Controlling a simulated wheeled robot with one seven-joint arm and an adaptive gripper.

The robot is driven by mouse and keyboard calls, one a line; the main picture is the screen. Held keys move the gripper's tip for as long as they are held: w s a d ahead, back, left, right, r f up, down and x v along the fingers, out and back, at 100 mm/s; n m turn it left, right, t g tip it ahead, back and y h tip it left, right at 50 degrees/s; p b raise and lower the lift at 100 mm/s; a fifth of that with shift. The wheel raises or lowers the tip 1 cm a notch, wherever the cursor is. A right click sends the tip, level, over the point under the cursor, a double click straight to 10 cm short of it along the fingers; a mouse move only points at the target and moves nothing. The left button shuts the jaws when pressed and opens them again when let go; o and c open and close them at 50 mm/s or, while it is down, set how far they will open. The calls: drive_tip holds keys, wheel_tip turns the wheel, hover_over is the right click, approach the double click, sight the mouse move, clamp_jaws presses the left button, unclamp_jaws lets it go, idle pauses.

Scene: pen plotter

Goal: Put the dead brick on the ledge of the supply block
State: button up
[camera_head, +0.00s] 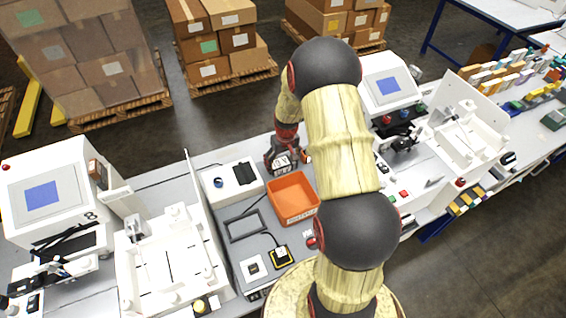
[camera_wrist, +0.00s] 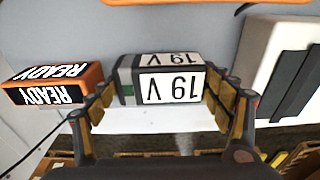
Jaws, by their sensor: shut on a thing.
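My gripper (camera_head: 285,160) is at the back of the bench, behind the orange tray. In the wrist view, my gripper (camera_wrist: 162,92) is shut on a dark grey brick (camera_wrist: 125,80) with white labels reading "19 V" and a green patch on its side. The fingers hold it at both ends. A white strip (camera_wrist: 155,122) lies behind and below the brick; I cannot tell whether they touch. I cannot say for sure which thing is the supply block. A white block with a dark slot (camera_wrist: 270,55) stands beside the gripper in the wrist view.
An orange and black box marked READY (camera_wrist: 45,92) lies close on the other side of the brick. The orange tray (camera_head: 291,190) looks empty. A white box with a blue knob (camera_head: 222,187) stands left of it. White plotter machines (camera_head: 55,195) flank the bench.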

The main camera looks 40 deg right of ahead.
drive_tip(key=shift+f, duration=0.1)
drive_tip(key=o, duration=1.4)
